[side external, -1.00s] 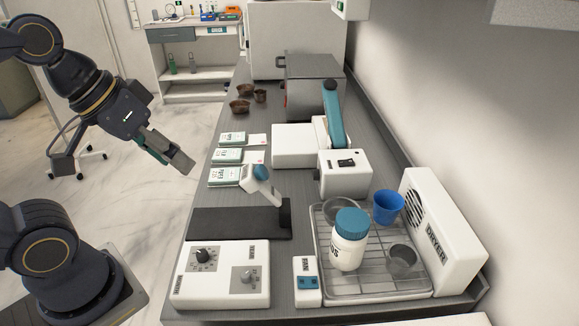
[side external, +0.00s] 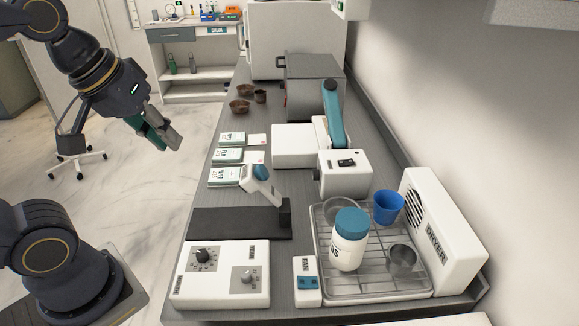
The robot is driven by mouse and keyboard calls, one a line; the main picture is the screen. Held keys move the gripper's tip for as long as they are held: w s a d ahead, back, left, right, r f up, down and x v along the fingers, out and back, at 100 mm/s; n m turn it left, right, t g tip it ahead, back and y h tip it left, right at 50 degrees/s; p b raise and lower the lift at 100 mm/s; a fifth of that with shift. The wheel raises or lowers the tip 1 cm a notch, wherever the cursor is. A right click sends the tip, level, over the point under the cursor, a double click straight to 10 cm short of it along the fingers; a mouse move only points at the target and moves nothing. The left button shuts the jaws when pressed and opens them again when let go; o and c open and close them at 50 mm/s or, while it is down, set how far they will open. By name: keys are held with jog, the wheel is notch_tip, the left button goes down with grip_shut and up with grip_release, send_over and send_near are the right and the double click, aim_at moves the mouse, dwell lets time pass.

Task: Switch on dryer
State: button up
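The dryer (side external: 447,236) is a white upright unit with a round dark vent and the label "DRYER", at the right end of the counter. Beside its rack stands a small white box labelled "FAN" (side external: 306,267) with a blue rocker switch (side external: 307,283) on top. I cannot tell the switch's position. My gripper (side external: 174,146) hangs in the air left of the counter, well away from the dryer and the box. Its fingers look close together and hold nothing visible, but their gap is not clear from this side.
A white two-knob box (side external: 220,275), a black mat (side external: 232,223) with a handled lever and a white machine (side external: 343,173) stand on the counter.

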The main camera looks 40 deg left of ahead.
jog(key=w+d+n, duration=0.1)
jog(key=w+d+r+n+g, duration=0.1)
jog(key=w, duration=0.1)
jog(key=w+d+r+n, duration=0.1)
jog(key=shift+w+d+r+n+h, duration=0.1)
jog(key=shift+w+d+n+h, duration=0.2)
jog(key=shift+w+d, duration=0.05)
grip_shut()
jog(key=g+y, duration=0.2)
jog(key=g, duration=0.3)
send_over(300, 281)
jog(key=w+d, duration=0.1)
jog(key=d, duration=0.1)
notch_tip(300, 281, down, 10)
jog(key=shift+w+a+f, duration=0.2)
jog(key=shift+w+a, duration=0.05)
jog(key=f, duration=0.4)
jog(key=a+f, duration=0.1)
jog(key=f, duration=0.4)
jog(key=s+f, duration=0.1)
jog(key=f, duration=0.4)
jog(key=shift+s+a, duration=0.1)
jog(key=shift+a, duration=0.05)
